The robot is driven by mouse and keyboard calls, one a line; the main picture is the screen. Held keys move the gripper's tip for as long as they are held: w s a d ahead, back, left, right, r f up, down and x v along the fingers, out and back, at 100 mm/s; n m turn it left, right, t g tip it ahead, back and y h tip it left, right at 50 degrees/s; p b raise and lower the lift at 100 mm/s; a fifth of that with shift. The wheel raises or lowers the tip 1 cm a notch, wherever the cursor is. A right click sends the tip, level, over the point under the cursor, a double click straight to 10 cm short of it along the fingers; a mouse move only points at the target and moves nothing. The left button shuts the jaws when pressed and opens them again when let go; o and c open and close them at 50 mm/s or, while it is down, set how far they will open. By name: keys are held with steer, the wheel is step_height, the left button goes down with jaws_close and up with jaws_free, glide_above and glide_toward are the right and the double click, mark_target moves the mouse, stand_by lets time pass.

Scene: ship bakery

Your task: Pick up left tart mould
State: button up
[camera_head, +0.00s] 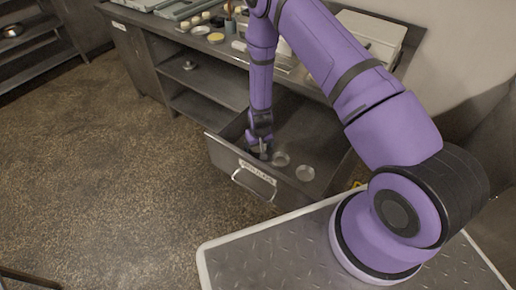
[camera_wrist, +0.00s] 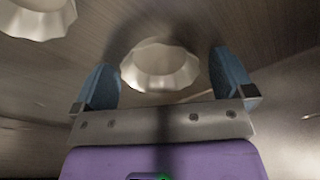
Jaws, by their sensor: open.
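My gripper (camera_head: 262,150) reaches down into the open drawer (camera_head: 226,148) at its left part, with its fingers apart and empty. Two small round metal tart moulds, a nearer-left one (camera_head: 281,158) and one further right (camera_head: 305,172), lie on the drawer floor right of my gripper. In the wrist view, a pale fluted mould (camera_wrist: 160,65) shows between the two blue fingers of my gripper (camera_wrist: 162,75), with a gap on each side. Another mould (camera_wrist: 38,14) is at the upper left, cut by the picture edge. Which mould lies between the fingers I cannot tell for sure.
The drawer's labelled front has a handle (camera_head: 254,184), and its walls stand close around my gripper. Above is a counter (camera_head: 150,22) with trays, small pale dishes and a white box (camera_head: 372,38). Open brown floor (camera_head: 100,180) lies to the left.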

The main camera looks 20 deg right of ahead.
steer(key=c, duration=1)
steer(key=shift+o, duration=0.2)
